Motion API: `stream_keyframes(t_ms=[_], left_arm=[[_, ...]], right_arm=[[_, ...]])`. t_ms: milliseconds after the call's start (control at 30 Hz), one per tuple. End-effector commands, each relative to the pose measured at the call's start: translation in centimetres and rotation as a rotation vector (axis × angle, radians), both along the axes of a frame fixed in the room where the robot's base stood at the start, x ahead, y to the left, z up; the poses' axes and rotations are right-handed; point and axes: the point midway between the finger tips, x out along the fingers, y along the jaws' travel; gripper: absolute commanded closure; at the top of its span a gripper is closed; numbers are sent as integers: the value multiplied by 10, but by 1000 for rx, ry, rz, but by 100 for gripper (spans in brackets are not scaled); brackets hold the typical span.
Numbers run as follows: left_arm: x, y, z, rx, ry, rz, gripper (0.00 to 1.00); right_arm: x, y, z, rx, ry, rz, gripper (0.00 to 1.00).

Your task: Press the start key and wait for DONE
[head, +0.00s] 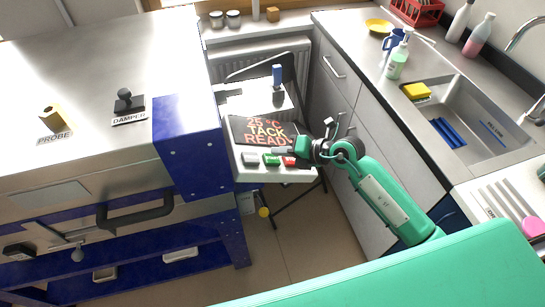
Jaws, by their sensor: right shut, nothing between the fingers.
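The kiln controller (240,172) is a pale box with a dark display (262,131) reading "25°C TACK READY" in orange-red. Below the display sit a grey key (250,158), a green key (271,160) and a red key (290,162). The lettering on the keys is too small to read surely. My right gripper (277,150) is shut and empty, reaching in from the right across the lower right of the display. Its tips appear just above the green key; I cannot tell whether they touch anything. My left gripper is out of view.
The steel-topped kiln (90,60) with a blue frame stands at the left, with a dark handle (135,213), a damper knob (127,100) and a probe (52,117). A sink counter (350,30) with bottles runs along the right. Open floor lies below the controller.

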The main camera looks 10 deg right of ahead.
Motion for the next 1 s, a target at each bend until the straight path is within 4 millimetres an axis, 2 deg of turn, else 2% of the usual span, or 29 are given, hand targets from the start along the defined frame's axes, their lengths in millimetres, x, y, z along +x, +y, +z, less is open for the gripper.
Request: stream_keyframes(t_ms=[1000], left_arm=[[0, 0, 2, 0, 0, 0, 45]], right_arm=[[0, 5, -11, 0, 2, 0, 100]])
